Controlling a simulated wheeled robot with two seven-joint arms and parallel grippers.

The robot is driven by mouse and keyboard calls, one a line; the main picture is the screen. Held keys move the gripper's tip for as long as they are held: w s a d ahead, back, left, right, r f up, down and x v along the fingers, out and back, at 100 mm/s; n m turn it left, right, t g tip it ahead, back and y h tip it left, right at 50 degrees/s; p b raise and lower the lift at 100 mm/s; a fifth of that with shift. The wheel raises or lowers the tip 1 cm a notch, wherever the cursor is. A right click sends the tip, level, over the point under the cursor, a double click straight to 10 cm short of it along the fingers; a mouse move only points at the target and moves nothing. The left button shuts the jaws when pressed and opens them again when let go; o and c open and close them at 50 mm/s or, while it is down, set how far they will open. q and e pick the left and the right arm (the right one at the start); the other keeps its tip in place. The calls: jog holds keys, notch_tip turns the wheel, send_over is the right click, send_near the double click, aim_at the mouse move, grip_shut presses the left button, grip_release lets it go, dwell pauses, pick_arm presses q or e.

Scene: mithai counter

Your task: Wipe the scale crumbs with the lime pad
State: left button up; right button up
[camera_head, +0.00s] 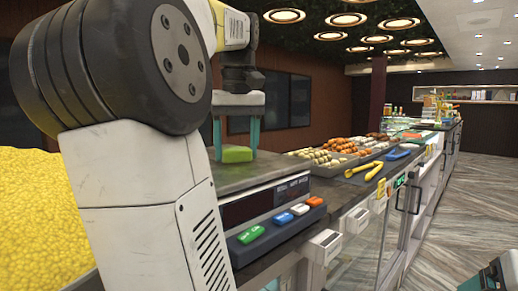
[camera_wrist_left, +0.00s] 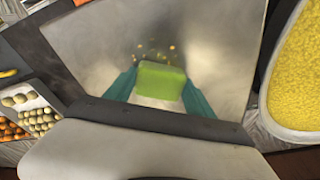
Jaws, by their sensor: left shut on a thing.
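My left gripper (camera_head: 236,143) is shut on the lime pad (camera_head: 238,154), a green block between its two teal fingers. The pad is low over the scale's metal plate (camera_head: 285,166); I cannot tell whether it touches. In the left wrist view the pad (camera_wrist_left: 160,80) sits between the fingertips, with the scale plate (camera_wrist_left: 90,40) below. Orange-brown crumbs (camera_wrist_left: 155,52) lie on the plate just beyond the pad's upper edge. The crumbs do not show in the head view. A teal and dark part, perhaps my right gripper (camera_head: 492,275), is cut off at the lower right corner.
The scale's dark display (camera_head: 275,196) and coloured keys (camera_head: 283,218) face the front. Trays of sweets (camera_head: 330,160) and yellow tongs (camera_head: 374,170) stand to the right. A heap of yellow grains (camera_head: 35,225) lies left, partly behind my arm. The aisle floor is clear.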

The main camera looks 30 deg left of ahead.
aim_at(248, 147)
pick_arm(q)
jog(key=shift+w+d, duration=0.25)
jog(key=shift+w, duration=0.65)
jog(key=shift+w+d, duration=0.25)
jog(key=shift+w, duration=0.6)
jog(key=shift+s+d+f, duration=0.1)
jog(key=shift+s+d, duration=0.1)
jog(key=shift+d, duration=0.25)
jog(key=shift+s+d, duration=0.15)
jog(key=shift+d, duration=0.3)
jog(key=shift+s+a+r, duration=0.1)
jog(key=shift+s+a, duration=0.25)
jog(key=shift+s, duration=0.75)
jog(key=shift+s+a+r, duration=0.1)
jog(key=shift+s+a, duration=0.2)
jog(key=shift+s, duration=0.85)
jog(key=shift+s+a, duration=0.35)
jog(key=shift+s, duration=0.75)
jog(key=shift+s+a+f, duration=0.1)
jog(key=shift+s+a, duration=0.15)
jog(key=shift+s, duration=0.6)
jog(key=shift+s+a+f, duration=0.1)
jog(key=shift+s+a, duration=0.15)
jog(key=shift+s, duration=0.55)
jog(key=shift+r, duration=3.1)
jog(key=shift+r, duration=0.1)
jog(key=shift+r, duration=1.4)
